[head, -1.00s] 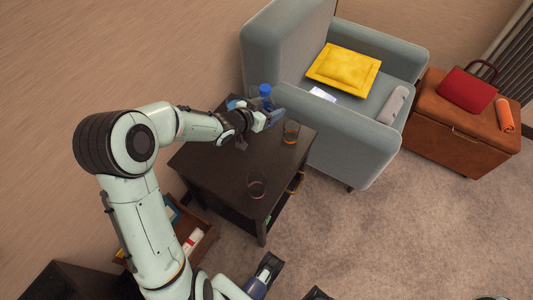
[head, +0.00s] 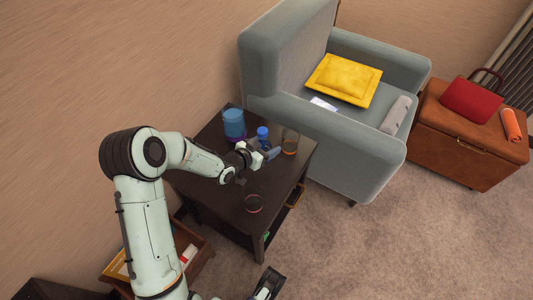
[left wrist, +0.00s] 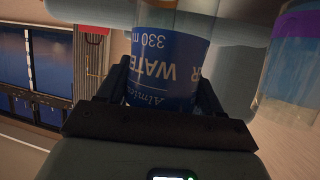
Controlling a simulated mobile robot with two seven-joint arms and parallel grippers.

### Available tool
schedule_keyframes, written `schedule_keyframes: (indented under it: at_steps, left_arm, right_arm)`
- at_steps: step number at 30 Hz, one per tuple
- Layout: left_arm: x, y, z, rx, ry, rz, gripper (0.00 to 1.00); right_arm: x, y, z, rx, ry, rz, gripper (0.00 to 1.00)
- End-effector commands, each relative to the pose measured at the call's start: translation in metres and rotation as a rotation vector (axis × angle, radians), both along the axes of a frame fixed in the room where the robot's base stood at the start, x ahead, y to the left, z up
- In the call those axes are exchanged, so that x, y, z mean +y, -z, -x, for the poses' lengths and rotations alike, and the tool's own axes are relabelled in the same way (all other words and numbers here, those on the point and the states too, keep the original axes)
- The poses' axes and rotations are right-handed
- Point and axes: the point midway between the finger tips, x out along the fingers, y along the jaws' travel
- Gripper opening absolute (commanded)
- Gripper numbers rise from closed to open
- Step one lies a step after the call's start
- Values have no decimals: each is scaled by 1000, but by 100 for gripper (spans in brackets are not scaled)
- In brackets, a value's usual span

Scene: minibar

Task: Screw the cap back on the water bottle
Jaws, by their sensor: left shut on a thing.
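The water bottle (left wrist: 165,65) has a blue label with white lettering, which reads upside down in the left wrist view. My left gripper (left wrist: 163,92) is shut on it, one dark finger on each side of the label. In the head view the bottle's blue top (head: 262,132) shows just beyond my left gripper (head: 259,151), over the dark side table. The blue top looks like the cap, but it is too small to tell how it sits on the neck. The bottle's neck is hidden in the wrist view.
A grey armchair (head: 360,157) stands close on the right. An open drawer (head: 196,264) is at lower left.

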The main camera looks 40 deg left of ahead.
Motion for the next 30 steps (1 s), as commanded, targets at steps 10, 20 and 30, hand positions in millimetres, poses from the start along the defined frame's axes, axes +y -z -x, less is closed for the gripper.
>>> schedule_keyframes:
  at_steps: [10, 20, 30]
  left_arm:
    - [0, 42, 0, 2, -2, 4, 0]
    - [0, 43, 0, 0, -1, 0, 0]
    - [0, 46, 0, 1, 0, 0, 91]
  right_arm:
    - [-10, 16, -19, -49, 20, 25, 62]
    - [-11, 15, -21, -54, 22, 27, 62]
    - [-12, 17, -24, -62, 25, 31, 62]
